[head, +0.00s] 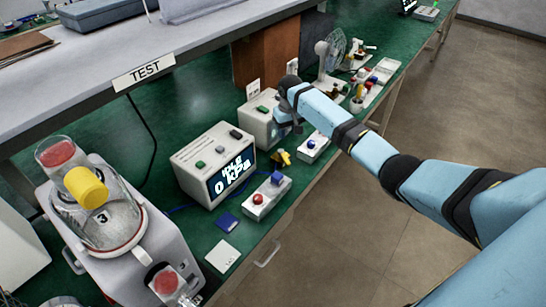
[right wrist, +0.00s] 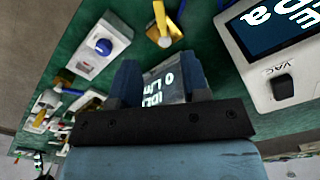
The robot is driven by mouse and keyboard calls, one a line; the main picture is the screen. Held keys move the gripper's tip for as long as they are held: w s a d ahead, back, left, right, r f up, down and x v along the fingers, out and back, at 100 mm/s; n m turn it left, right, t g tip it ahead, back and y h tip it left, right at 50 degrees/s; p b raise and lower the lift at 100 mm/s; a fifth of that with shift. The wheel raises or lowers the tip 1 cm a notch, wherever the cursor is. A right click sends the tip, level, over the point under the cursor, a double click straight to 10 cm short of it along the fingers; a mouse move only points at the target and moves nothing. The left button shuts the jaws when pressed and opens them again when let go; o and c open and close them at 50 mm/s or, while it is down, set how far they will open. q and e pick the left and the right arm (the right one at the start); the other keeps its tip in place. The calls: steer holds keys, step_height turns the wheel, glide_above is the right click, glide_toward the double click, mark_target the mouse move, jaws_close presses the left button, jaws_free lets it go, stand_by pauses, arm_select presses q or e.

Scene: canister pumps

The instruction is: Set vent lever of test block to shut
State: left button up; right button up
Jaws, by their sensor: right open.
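No part is labelled as the test block, so I cannot tell it for certain. A small yellow lever-like piece (head: 283,157) stands on the green bench between the display box and a white block; it also shows at the top of the right wrist view (right wrist: 163,22). I cannot tell its setting. My right gripper (head: 286,128) is open, pointing down beside the farther white box (head: 257,120), behind the yellow piece. In the right wrist view its fingers (right wrist: 160,80) stand apart, with a lit display behind them. My left gripper is not in view.
A display box (head: 199,168) reads 0 kPa; its black VAC switch shows in the wrist view (right wrist: 283,88). A canister pump (head: 110,225) is at left, a shelf above.

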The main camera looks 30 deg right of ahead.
mark_target(287, 161)
step_height(287, 161, down, 14)
steer(key=shift+s+r, duration=0.1)
steer(key=shift+r, duration=0.1)
steer(key=shift+c, duration=0.2)
jaws_close()
